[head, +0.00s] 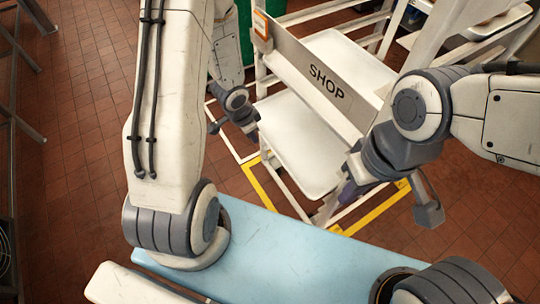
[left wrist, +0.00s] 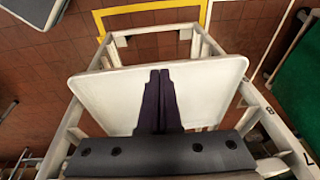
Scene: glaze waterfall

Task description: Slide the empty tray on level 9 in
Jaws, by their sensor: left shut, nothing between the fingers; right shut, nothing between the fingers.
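A white empty tray (head: 298,150) juts from the front of the white rack, below the SHOP board. It also shows in the left wrist view as a broad pale tray (left wrist: 110,92), with nothing on it. My left gripper (head: 254,132) is by the tray's left edge in the head view. Its dark shut fingers (left wrist: 160,78) overlap the tray in the left wrist view; I cannot tell whether they touch it. My right gripper (head: 346,190) is shut and empty near the tray's right front corner, partly hidden by its wrist. The tray's level number is not readable.
The SHOP board (head: 318,80) crosses the rack above the tray, with another white tray surface (head: 345,72) behind it. A blue surface (head: 270,255) lies in front of me. Yellow tape (head: 262,188) marks the brick floor. Open floor lies left.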

